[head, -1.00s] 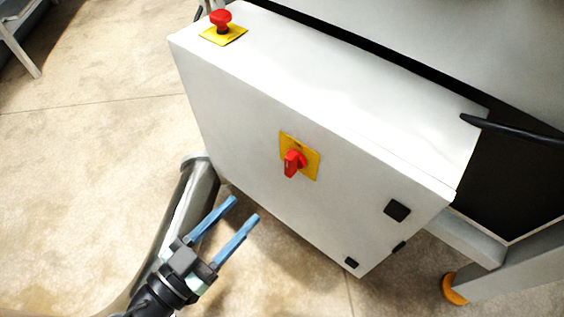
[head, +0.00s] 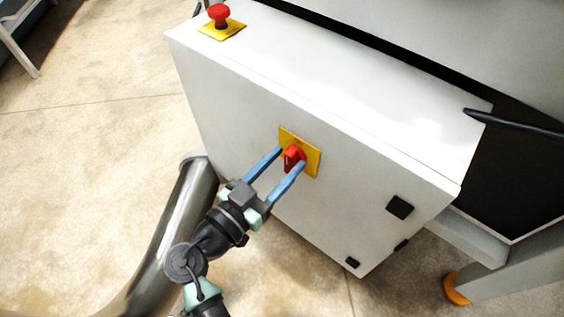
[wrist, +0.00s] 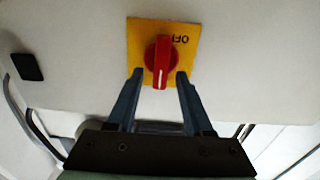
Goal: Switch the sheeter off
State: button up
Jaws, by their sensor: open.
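The red rotary switch (head: 293,157) sits on a yellow plate (head: 313,160) on the front of the white sheeter cabinet (head: 240,125). In the wrist view the red knob (wrist: 160,62) shows a white mark at its lower end, in the picture, and the word OFF stands upside down on the plate above it. My gripper (head: 290,158) is open, with its blue fingertips on either side of the knob. In the wrist view the fingertips (wrist: 159,75) lie left and right of the knob's lower part, with small gaps. I cannot tell whether they reach its full depth.
A red mushroom button (head: 218,14) on a yellow base stands on the cabinet's top left corner. Black fittings (head: 399,207) sit on the cabinet's right side. A black rod (head: 510,122) juts out at right. A curved metal tube (head: 190,215) stands left of my arm.

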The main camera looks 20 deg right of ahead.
grip_shut()
jog(key=shift+a+n, duration=0.1)
jog(key=shift+n, duration=0.2)
jog(key=shift+w+a+f+n+p, duration=0.2)
jog(key=shift+n+p, duration=0.9)
jog(key=shift+n, duration=1.8)
jog(key=shift+w+a+f+n+p, duration=0.1)
jog(key=shift+w+f+n+p, duration=0.2)
jog(key=shift+n+p, duration=1.75)
jog(key=shift+w+a+f+n+p, duration=0.1)
jog(key=shift+w+f+n+p, duration=0.15)
jog(key=shift+n, duration=3.5)
jog(key=shift+s+f, duration=0.1)
